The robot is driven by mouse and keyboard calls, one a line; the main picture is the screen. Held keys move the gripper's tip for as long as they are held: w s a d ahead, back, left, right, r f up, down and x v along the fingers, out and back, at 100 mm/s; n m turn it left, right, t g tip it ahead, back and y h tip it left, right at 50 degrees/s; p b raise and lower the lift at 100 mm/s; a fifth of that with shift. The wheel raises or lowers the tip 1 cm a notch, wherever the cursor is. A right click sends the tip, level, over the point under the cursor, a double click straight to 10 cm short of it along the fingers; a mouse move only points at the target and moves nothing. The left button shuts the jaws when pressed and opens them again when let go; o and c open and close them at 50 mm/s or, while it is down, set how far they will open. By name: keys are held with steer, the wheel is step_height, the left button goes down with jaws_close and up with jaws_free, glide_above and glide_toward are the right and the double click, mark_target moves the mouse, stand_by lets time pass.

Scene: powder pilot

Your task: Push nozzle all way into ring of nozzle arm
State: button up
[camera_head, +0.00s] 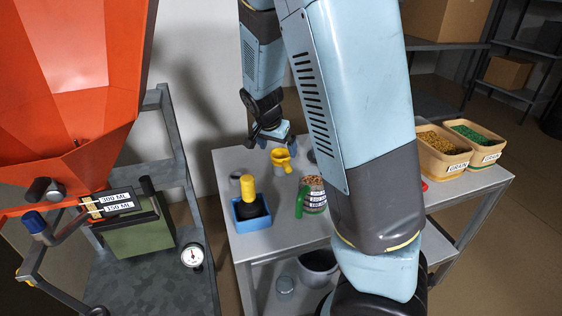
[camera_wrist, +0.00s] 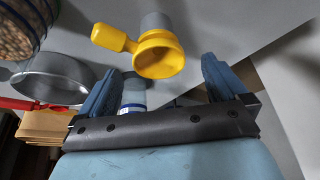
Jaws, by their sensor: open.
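A yellow cup-shaped piece with a round rim and side handle (camera_head: 281,157) stands on the grey table; it may be the nozzle. It also shows in the wrist view (camera_wrist: 160,54), with a grey cylinder (camera_wrist: 157,21) behind it.
An orange hopper (camera_head: 75,85) stands at left above a green box (camera_head: 140,242). A blue tray (camera_head: 250,222) holds a black piece with a yellow knob. A green-handled jar (camera_head: 312,195) stands beside it. A grey pan (camera_wrist: 55,76) is near one finger. Bins (camera_head: 440,158) are at right.

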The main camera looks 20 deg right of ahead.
steer(key=shift+s+x, duration=0.2)
steer(key=shift+x, duration=3)
steer(key=shift+a+f, duration=0.1)
steer(key=shift+a, duration=0.05)
steer(key=shift+c, duration=0.4)
steer(key=c, duration=1)
